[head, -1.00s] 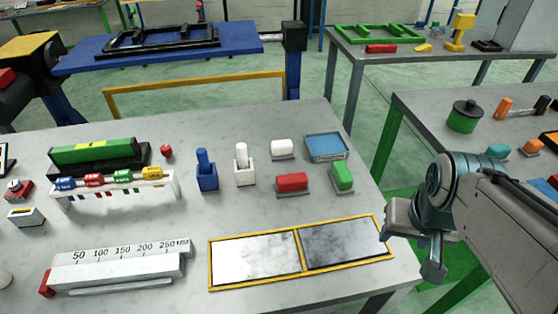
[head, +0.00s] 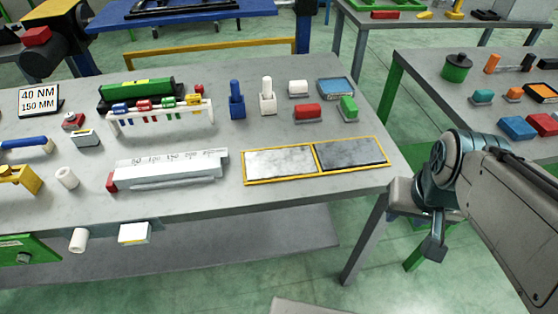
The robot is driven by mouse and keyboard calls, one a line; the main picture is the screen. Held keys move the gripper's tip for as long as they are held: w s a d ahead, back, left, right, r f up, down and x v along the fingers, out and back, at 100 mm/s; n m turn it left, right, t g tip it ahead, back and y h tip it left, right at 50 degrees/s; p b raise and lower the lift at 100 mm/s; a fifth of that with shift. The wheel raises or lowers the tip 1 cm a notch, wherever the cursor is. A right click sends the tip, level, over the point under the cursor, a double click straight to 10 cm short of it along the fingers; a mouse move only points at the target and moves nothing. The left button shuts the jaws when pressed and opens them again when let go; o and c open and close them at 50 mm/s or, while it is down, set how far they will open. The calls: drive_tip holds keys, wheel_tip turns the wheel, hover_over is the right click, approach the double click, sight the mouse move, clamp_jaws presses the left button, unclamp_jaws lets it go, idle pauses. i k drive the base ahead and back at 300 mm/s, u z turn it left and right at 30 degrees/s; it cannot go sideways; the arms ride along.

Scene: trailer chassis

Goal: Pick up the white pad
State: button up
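A small white pad (head: 298,87) sits on a thin grey base near the back right of the workbench (head: 215,200). It stands behind a red pad (head: 308,111) and left of a blue-topped tray (head: 336,87). A green pad (head: 348,107) is at the right. My gripper (head: 416,222) hangs beyond the bench's right edge, well apart from the white pad and lower right of it in the picture. Its fingers look spread, with nothing between them.
A yellow-framed panel (head: 281,162) with a white and a dark plate lies at the bench's right front. Blue (head: 237,98) and white (head: 267,96) upright handles stand left of the pads. Another table (head: 425,92) stands at the right. Floor shows between the tables.

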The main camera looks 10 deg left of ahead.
sight(298, 89)
drive_tip(key=k, duration=0.25)
drive_tip(key=z, duration=1)
drive_tip(key=i, duration=0.75)
drive_tip(key=u, duration=2.6)
drive_tip(key=i, duration=0.5)
drive_tip(key=u, duration=0.55)
drive_tip(key=k, duration=1.05)
drive_tip(key=z, duration=0.85)
